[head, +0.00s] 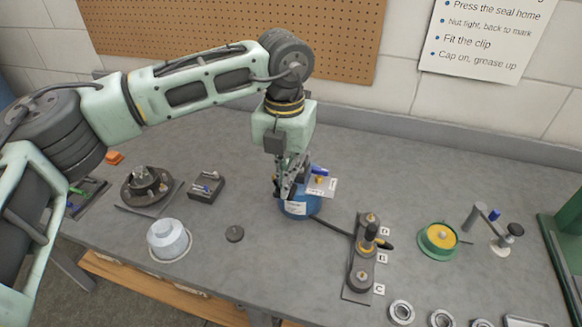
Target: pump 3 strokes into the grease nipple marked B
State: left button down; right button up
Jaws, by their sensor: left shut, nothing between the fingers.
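The blue grease pump (300,209) stands on the bench with a white label on its front. A blue-ended part (319,171) shows at its top beside a white tag (331,187). My left gripper (283,194) points down at the pump's upper left side. It is shut and empty; whether it touches the pump I cannot tell. A dark hose (335,229) runs from the pump to the nipple block (360,292). A dark coupler with a yellow band (370,234) stands at the block's middle post, beside the tag that seems to read B (382,258). Tags D (385,231) and C (379,289) mark the other posts.
A green dish with a yellow disc (438,239) and a small stand (493,229) are to the right. Metal rings (402,312) lie at the front right. A hub (147,186), a dark tray (206,186) and a whitish cup (168,239) are left.

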pick_arm(q)
jog(key=shift+s+f+b, duration=0.15)
jog(key=shift+f+b, duration=0.8)
jog(key=shift+f, duration=0.35)
jog(key=shift+f+b, duration=1.05)
jog(key=shift+f, duration=0.1)
jog(key=shift+w+d+r+p, duration=0.15)
jog(key=shift+r+p, duration=0.5)
jog(key=shift+r, duration=0.55)
jog(key=shift+w+a+r+p, duration=0.15)
jog(key=shift+r+p, duration=0.55)
jog(key=shift+r, duration=0.55)
jog(key=shift+w+d+r+p, duration=0.15)
jog(key=shift+r+p, duration=0.5)
jog(key=shift+r, duration=0.55)
jog(key=shift+f, duration=0.1)
jog(key=shift+s+f+b, duration=0.15)
jog(key=shift+f+b, duration=0.4)
jog(key=shift+b, duration=0.05)
jog(key=shift+s+f+b, duration=0.15)
jog(key=shift+f+b, duration=0.4)
